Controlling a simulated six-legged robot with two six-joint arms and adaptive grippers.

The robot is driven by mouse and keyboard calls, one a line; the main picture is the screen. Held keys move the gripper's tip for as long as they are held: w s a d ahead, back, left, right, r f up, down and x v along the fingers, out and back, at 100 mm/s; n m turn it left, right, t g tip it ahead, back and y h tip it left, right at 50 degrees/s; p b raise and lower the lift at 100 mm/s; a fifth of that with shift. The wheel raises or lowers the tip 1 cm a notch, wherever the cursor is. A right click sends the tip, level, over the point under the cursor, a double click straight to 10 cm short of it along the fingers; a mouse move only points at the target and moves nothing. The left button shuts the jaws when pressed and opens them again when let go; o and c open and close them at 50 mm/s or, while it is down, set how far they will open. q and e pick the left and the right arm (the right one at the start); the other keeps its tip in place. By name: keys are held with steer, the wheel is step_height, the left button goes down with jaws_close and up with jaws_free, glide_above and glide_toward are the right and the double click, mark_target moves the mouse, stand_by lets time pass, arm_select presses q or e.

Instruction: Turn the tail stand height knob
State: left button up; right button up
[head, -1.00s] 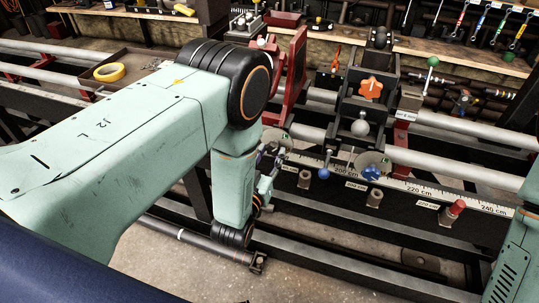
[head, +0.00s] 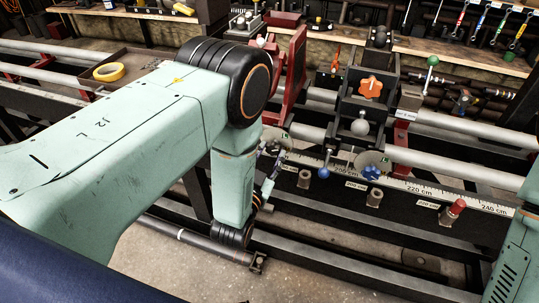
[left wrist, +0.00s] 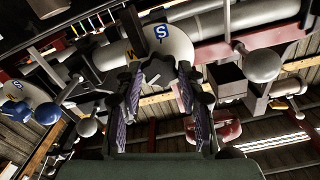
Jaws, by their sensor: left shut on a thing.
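My left gripper (head: 270,168) is at the left of the tail stand, in front of a pale round disc (head: 281,138) with a green mark. In the left wrist view my left gripper (left wrist: 158,95) has its two purple-padded fingers around a dark, lobed knob (left wrist: 157,73) and is shut on it. Behind the knob is the pale disc (left wrist: 182,50) with a blue S mark. In the head view the knob is mostly hidden by the gripper. My right gripper is not in view.
A blue knob (head: 371,173) sits on a second disc to the right. An orange star knob (head: 370,88) is on the dark block above. A measuring scale (head: 420,190) runs along the rail below.

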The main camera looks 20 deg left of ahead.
arm_select(q)
steer(key=m, duration=0.4)
steer(key=shift+m+b, duration=0.3)
steer(key=m, duration=0.3)
steer(key=shift+m+b, duration=0.35)
steer(key=shift+m, duration=0.05)
steer(key=m+b, duration=0.1)
steer(key=m, duration=0.2)
steer(key=shift+m, duration=0.3)
steer(key=m+b, duration=0.1)
steer(key=m, duration=0.2)
steer(key=shift+m, duration=0.3)
steer(key=m+b, duration=0.2)
steer(key=m, duration=0.4)
steer(key=shift+f, duration=0.1)
steer(key=m+b, duration=0.3)
steer(key=m, duration=0.2)
steer(key=shift+m, duration=0.4)
steer(key=o, duration=1.2)
